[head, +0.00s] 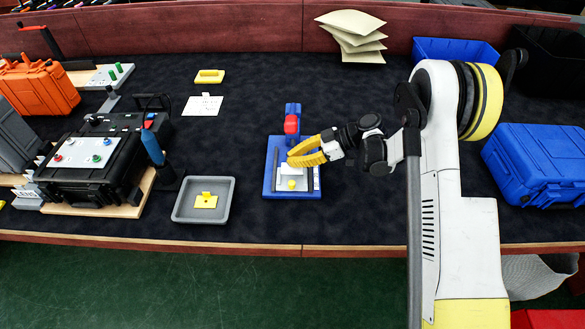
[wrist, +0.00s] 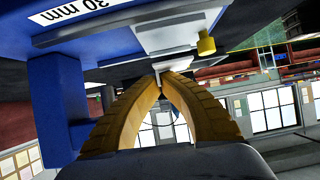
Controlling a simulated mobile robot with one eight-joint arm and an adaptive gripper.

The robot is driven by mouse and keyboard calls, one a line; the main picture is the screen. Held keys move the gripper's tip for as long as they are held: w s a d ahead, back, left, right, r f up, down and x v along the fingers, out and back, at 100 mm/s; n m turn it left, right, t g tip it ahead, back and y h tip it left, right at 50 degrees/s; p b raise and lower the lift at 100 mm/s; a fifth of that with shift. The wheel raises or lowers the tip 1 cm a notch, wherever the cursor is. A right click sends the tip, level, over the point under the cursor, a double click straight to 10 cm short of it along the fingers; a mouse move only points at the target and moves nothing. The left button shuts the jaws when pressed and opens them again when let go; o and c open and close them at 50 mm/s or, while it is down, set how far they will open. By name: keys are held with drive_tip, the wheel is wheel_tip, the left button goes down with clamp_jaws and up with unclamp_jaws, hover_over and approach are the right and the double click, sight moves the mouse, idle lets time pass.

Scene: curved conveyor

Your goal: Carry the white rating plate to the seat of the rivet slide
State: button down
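The blue rivet slide (head: 268,181) stands on the dark bench in the head view, with a red-topped upright at its back. A pale seat area with a yellow knob (head: 291,184) lies at its front; the knob also shows in the wrist view (wrist: 206,45). My gripper (head: 291,161) is over the slide. In the wrist view its yellow fingers (wrist: 171,77) close together on the tab of a white plate (wrist: 163,36). This plate is at the slide, close to the knob. I cannot tell whether it rests fully on the seat. My fingers partly hide it in the head view.
Another white plate (head: 203,106) and a yellow plate (head: 209,76) lie behind left. A grey tray (head: 177,209) with a yellow plate stands left of the slide. A black case (head: 85,185) is farther left, a blue case (head: 540,165) at right.

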wheel_tip(320, 180, down, 4)
drive_tip(key=shift+r+b, duration=0.25)
drive_tip(key=shift+b, duration=0.4)
drive_tip(key=shift+r, duration=0.15)
drive_tip(key=c, duration=2.1)
unclamp_jaws()
drive_tip(key=shift+f, duration=0.25)
drive_tip(key=shift+c, duration=0.2)
drive_tip(key=o, duration=0.5)
drive_tip(key=shift+r, duration=0.1)
drive_tip(key=shift+r, duration=0.1)
